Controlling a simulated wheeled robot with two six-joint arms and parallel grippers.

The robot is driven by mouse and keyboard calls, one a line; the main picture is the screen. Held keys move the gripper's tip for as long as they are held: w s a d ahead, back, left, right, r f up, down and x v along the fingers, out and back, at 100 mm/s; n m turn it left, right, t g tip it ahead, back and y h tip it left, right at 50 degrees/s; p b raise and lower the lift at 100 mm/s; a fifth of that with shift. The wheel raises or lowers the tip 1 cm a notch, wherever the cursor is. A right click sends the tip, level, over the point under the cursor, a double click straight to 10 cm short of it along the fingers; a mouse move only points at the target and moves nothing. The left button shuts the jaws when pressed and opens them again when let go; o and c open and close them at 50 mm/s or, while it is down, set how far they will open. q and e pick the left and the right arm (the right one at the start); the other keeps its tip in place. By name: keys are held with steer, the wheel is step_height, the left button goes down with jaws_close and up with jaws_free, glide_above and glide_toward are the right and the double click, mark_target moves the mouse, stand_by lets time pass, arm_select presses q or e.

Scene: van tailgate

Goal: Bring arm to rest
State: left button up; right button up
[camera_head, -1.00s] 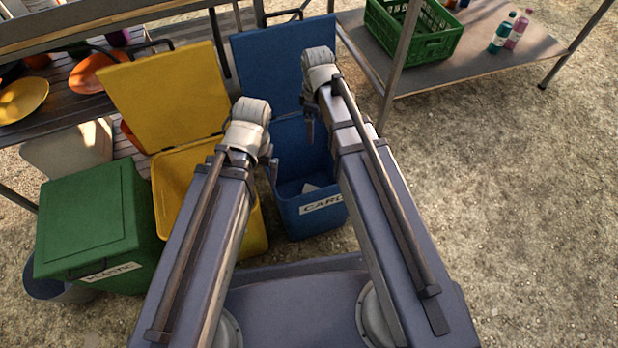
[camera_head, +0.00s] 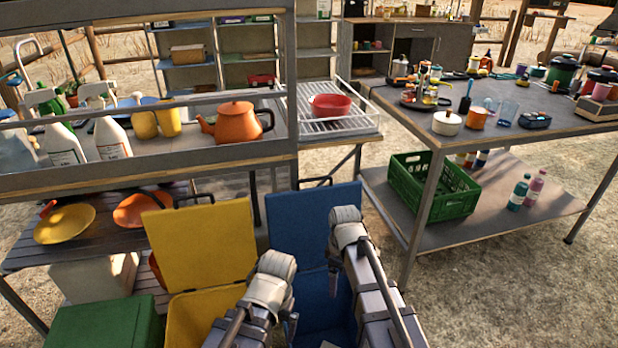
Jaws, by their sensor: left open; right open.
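Both of my arms reach forward from the bottom of the head view, side by side. My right gripper (camera_head: 333,282) points down in front of the blue bin (camera_head: 311,303). Both grippers are open and small in view, mostly hidden behind their pale wrists. I see nothing held in either one.
The yellow lid (camera_head: 200,245) and blue lid (camera_head: 310,222) stand open behind the bins. A green bin (camera_head: 105,325) is at left. A shelf with an orange teapot (camera_head: 236,123) rises behind. A table holding a green crate (camera_head: 433,185) below stands right. Ground at lower right is clear.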

step_height(320, 180, down, 6)
steer(key=b, duration=0.6)
steer(key=shift+f, duration=0.15)
steer(key=shift+f, duration=0.1)
